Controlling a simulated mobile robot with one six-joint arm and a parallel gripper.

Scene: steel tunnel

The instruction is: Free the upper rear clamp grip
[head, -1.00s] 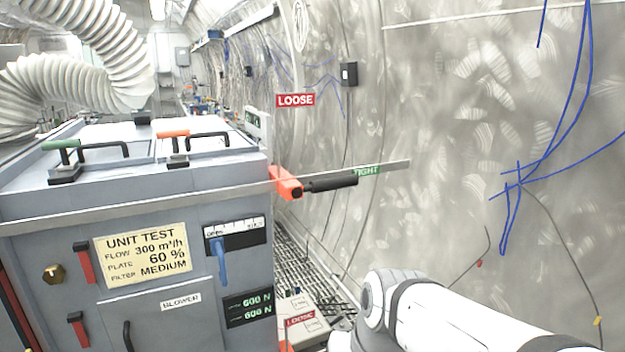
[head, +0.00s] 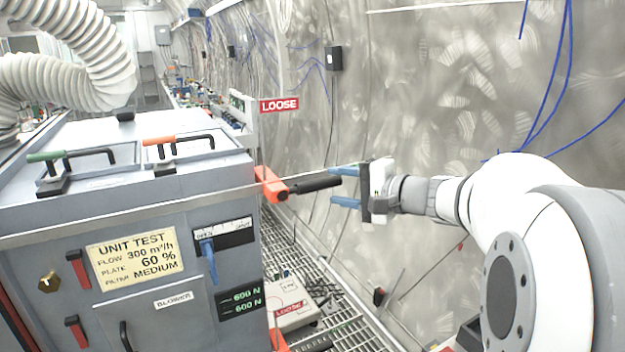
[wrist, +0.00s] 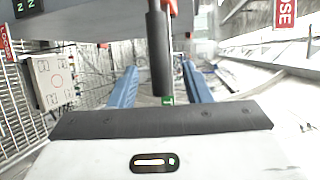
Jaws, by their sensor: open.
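The upper rear clamp has an orange body (head: 271,185) at the rear right corner of the grey unit. Its black grip (head: 315,185) points right along the wall, level with the top edge. My gripper (head: 333,187) is open, its two blue fingers pointing left at the grip's free end, one higher and one lower in the head view. In the wrist view the black grip (wrist: 159,50) runs between the fingers (wrist: 160,68), with no clear contact on either. A red LOOSE sign (head: 279,105) stands above the clamp. A small green patch (wrist: 167,100) shows past the grip's end.
The grey unit (head: 130,210) with handles and a white hose (head: 75,60) fills the left. A lower orange part (head: 279,340) with a LOOSE label (head: 289,310) sits below. The curved steel wall (head: 430,90) with blue cables (head: 560,80) bounds the right. A grating floor lies between.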

